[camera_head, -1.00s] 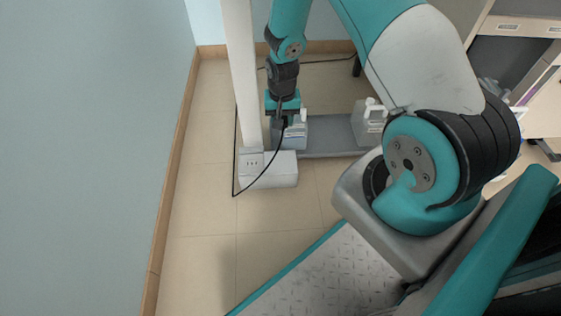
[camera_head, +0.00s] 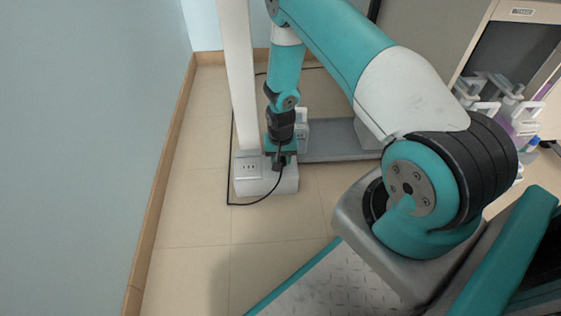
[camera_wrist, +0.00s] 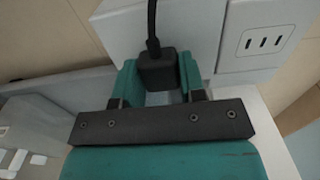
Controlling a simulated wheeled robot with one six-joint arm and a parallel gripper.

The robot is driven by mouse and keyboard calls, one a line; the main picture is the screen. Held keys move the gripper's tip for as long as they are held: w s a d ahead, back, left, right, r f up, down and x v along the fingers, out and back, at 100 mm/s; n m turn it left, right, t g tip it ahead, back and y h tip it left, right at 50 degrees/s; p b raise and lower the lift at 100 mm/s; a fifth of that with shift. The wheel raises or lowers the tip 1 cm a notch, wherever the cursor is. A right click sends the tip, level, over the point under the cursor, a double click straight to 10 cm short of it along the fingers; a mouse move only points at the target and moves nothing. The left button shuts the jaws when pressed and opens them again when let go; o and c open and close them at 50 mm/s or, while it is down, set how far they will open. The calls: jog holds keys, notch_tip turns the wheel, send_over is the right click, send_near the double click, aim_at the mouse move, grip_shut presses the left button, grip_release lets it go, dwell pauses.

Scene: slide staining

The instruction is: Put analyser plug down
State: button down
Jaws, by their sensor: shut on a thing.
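The analyser plug is a black block with a cord; it shows between the fingers in the wrist view (camera_wrist: 157,72). My gripper (camera_wrist: 158,80) is shut on it, with one teal finger on each side. In the head view my gripper (camera_head: 279,160) points down over the white box at the foot of the white post. The plug (camera_head: 278,164) is small and partly hidden there. A socket plate with slots (camera_head: 249,167) is on the box, left of my gripper. It also shows at the upper right of the wrist view (camera_wrist: 264,42). I cannot tell whether the plug touches the box.
The black cord (camera_head: 262,201) loops from the plug over the floor to the left of the box. The white post (camera_head: 238,75) rises behind it. A grey low platform (camera_head: 340,138) with a white container (camera_head: 301,130) lies to the right. Floor in front is clear.

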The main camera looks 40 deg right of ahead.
jog(key=shift+r, duration=0.1)
jog(key=shift+f, duration=0.5)
jog(key=c, duration=0.7)
grip_release()
